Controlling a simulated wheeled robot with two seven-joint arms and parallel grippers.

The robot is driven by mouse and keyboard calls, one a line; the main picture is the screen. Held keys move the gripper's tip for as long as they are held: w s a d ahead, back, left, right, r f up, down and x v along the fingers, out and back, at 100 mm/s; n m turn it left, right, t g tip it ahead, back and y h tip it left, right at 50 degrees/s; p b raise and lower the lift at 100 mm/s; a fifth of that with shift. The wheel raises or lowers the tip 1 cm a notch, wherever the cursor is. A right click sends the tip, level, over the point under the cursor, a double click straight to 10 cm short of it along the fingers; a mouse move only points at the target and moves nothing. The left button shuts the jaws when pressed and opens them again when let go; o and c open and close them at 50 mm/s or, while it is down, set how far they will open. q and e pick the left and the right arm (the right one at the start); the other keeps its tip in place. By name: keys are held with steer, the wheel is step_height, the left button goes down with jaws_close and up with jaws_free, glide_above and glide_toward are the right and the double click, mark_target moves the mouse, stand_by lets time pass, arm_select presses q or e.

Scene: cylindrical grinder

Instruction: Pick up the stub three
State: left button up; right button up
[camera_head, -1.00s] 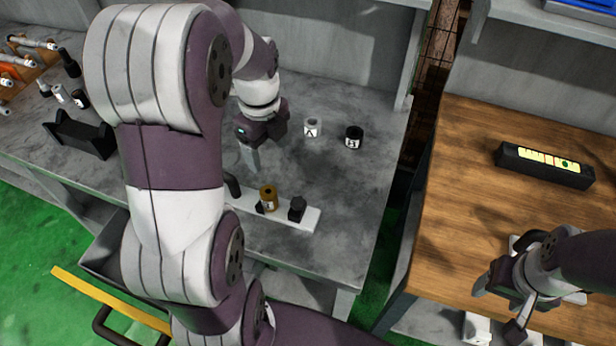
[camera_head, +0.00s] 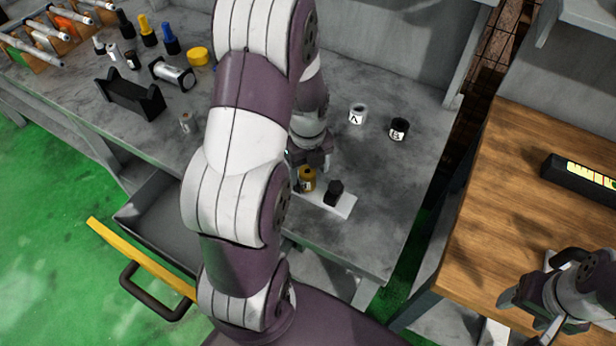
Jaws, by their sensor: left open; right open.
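No label in view clearly reads three, so I cannot tell which piece is the stub three. A gold cylinder (camera_head: 308,179) with a light label stands at the left part of a white strip (camera_head: 340,204). A black piece (camera_head: 334,193) stands on the same strip to its right. My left gripper (camera_head: 303,172) is open, right at the gold cylinder; my own arm hides part of it, and I cannot tell whether the fingers touch it. My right gripper (camera_head: 524,312) is open over the wooden table at the lower right.
A white cylinder marked A (camera_head: 358,114) and a black one marked B (camera_head: 398,129) stand behind the strip on the grey bench (camera_head: 375,175). A black cradle (camera_head: 130,97), a small grey cylinder (camera_head: 188,123) and several bottles stand left. An open drawer (camera_head: 160,222) juts out below.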

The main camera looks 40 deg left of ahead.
arm_select(q)
steer(key=shift+s+r, duration=0.1)
steer(key=shift+s, duration=0.05)
steer(key=c, duration=0.6)
jaws_close()
